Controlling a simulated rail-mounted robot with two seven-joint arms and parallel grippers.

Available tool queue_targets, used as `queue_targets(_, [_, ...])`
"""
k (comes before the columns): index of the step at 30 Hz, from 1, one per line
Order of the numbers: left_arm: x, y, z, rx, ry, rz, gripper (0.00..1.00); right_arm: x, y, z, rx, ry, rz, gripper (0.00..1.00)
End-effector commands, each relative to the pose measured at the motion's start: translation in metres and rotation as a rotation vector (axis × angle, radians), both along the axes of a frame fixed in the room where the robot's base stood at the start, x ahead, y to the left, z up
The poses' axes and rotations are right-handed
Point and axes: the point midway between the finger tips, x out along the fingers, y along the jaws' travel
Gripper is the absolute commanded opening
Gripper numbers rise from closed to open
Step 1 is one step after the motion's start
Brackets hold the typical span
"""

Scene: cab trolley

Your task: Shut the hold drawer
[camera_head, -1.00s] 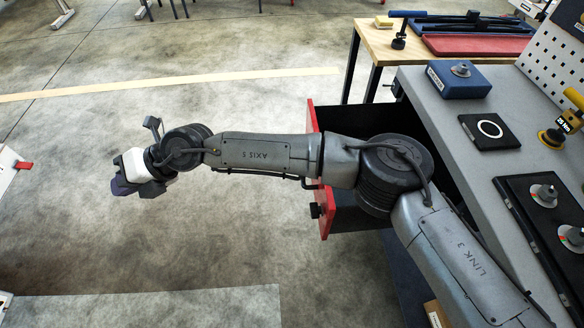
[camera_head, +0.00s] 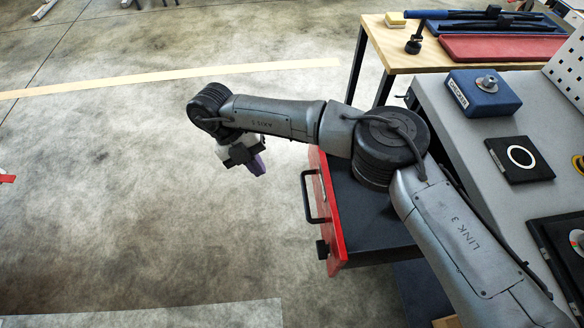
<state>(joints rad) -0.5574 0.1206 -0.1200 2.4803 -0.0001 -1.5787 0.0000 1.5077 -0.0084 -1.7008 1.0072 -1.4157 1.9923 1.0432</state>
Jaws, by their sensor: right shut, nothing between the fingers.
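The drawer has a red front (camera_head: 333,222) with a black bar handle (camera_head: 309,197) and stands pulled out to the left from the grey workbench. Its dark inside (camera_head: 375,222) shows from above, partly hidden by my right arm. My right gripper (camera_head: 258,167) is shut and empty. It hangs over the floor to the left of the drawer front, pointing down, apart from the handle. My left gripper is not in view.
The grey bench top (camera_head: 450,125) holds a blue box (camera_head: 483,95) and a black plate with a white ring (camera_head: 519,159). A wooden table (camera_head: 385,45) with red and blue trays stands behind. The floor left of the drawer is clear.

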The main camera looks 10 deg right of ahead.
Motion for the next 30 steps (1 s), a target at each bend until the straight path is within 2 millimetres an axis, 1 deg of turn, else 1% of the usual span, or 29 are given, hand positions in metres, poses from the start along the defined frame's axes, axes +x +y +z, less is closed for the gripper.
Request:
queue_targets(3, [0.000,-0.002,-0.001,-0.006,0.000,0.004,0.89,-0.002,-0.001,-0.003,-0.009,0.004,-0.001,0.00])
queue_targets(5, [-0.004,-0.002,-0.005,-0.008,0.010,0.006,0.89,-0.004,-0.003,-0.007,-0.010,0.005,-0.001,0.00])
queue_targets(8, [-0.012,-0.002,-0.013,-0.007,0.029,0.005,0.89,-0.008,-0.008,-0.018,-0.011,0.006,-0.001,0.00])
queue_targets(15, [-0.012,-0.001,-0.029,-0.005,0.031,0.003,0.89,-0.025,-0.026,-0.056,-0.009,0.006,-0.001,0.00])
queue_targets(22, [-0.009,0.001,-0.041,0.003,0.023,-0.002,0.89,-0.041,-0.041,-0.089,-0.008,0.005,-0.001,0.00])
queue_targets(25, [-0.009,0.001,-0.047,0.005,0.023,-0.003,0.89,-0.041,-0.056,-0.090,-0.008,0.002,-0.003,0.00])
queue_targets(30, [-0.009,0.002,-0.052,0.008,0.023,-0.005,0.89,-0.042,-0.071,-0.091,-0.008,0.003,-0.002,0.00])
